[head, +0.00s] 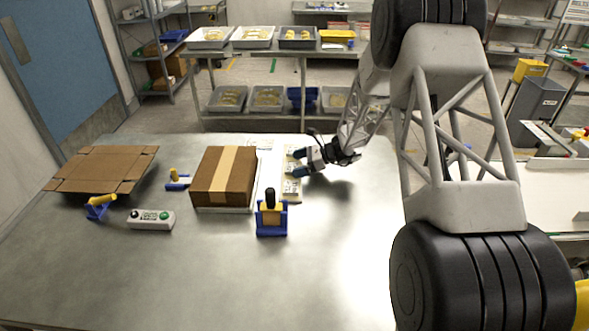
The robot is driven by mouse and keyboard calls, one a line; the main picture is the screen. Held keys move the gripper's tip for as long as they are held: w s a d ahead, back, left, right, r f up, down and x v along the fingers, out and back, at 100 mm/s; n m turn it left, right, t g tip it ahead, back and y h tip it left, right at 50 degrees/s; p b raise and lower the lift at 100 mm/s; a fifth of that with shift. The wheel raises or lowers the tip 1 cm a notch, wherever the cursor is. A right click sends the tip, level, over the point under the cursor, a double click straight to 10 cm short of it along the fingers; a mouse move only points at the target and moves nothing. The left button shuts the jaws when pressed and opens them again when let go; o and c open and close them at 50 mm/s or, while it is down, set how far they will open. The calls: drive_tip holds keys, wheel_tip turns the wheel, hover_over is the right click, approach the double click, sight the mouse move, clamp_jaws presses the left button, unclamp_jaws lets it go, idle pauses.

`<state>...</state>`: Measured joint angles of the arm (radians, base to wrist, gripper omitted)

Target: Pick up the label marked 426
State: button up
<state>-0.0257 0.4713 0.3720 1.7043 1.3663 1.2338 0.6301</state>
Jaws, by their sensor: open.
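A column of small pale labels (291,187) lies on the metal table, right of the taped cardboard box. Their printing is too small to read, so I cannot tell which one is marked 426. Nothing shows between the fingers. The fingers hide part of the labels, and I cannot tell whether they touch them.
A taped cardboard box (224,177) stands left of the labels. A blue-and-yellow holder with a black-topped tool (271,216) stands in front. A button box (151,219) and flattened cardboard (104,169) lie left. The front of the metal table (230,285) is clear.

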drive_tip(key=shift+s+f, duration=0.25)
drive_tip(key=shift+f, duration=0.25)
drive_tip(key=shift+c, duration=0.3)
drive_tip(key=c, duration=0.6)
drive_tip(key=shift+o, duration=0.2)
drive_tip(key=shift+f, duration=0.1)
drive_tip(key=shift+r, duration=0.5)
wheel_tip(320, 180, up, 3)
drive_tip(key=shift+r, duration=0.1)
drive_tip(key=s+d, duration=0.1)
drive_tip(key=s, duration=0.4)
drive_tip(key=s+d+r, duration=0.1)
drive_tip(key=s, duration=0.4)
drive_tip(key=s+d, duration=0.1)
drive_tip(key=s, duration=0.4)
drive_tip(key=shift+s+d+r, duration=0.15)
drive_tip(key=shift+d+r, duration=0.05)
drive_tip(key=shift+r, duration=0.15)
